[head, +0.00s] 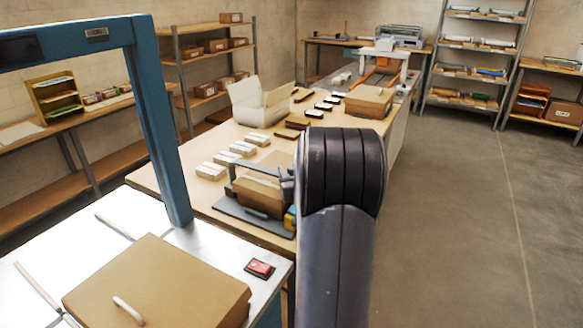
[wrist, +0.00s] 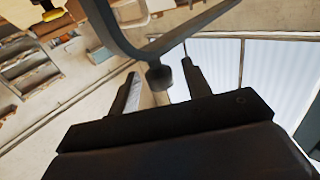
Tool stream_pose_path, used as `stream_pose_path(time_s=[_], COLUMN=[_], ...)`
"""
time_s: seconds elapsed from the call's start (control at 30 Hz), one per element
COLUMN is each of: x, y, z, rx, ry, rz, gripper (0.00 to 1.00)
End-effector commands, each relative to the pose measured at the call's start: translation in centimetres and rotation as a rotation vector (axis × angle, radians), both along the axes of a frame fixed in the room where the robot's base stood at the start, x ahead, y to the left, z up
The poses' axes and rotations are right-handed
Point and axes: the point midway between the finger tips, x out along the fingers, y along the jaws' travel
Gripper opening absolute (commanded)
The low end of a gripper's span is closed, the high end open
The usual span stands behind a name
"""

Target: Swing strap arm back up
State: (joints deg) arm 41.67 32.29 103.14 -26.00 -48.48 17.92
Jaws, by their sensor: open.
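The strap arm (head: 258,166) is a dark grey bar on a small device, low across a cardboard box (head: 258,192) in the head view. The device's grey base (head: 240,213) rests on the wooden table. In the wrist view, the dark curved bar (wrist: 118,35) ends in a round knob (wrist: 159,78). My gripper (wrist: 158,68) is open, with the knob showing between its two spread fingers. I cannot tell whether either finger touches it. In the head view, my gripper (head: 287,186) is at the device's right side, partly hidden by my own arm.
A blue frame (head: 160,120) and a large cardboard box (head: 160,285) stand on a white-topped machine at left front. Small packs (head: 228,158) and an open white carton (head: 260,100) occupy the table (head: 210,190). The floor (head: 460,220) at right is clear.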

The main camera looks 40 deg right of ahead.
Motion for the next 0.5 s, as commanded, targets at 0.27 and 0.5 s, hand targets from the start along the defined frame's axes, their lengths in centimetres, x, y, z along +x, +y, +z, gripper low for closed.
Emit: stream_pose_path(time_s=[0.27,0.5], x=[1.11,1.08], y=[-0.41,-0.40], z=[-0.04,-0.04], rx=[-0.001,0.000], ry=[0.001,0.001], rz=[0.001,0.001], gripper=[0.46,0.41])
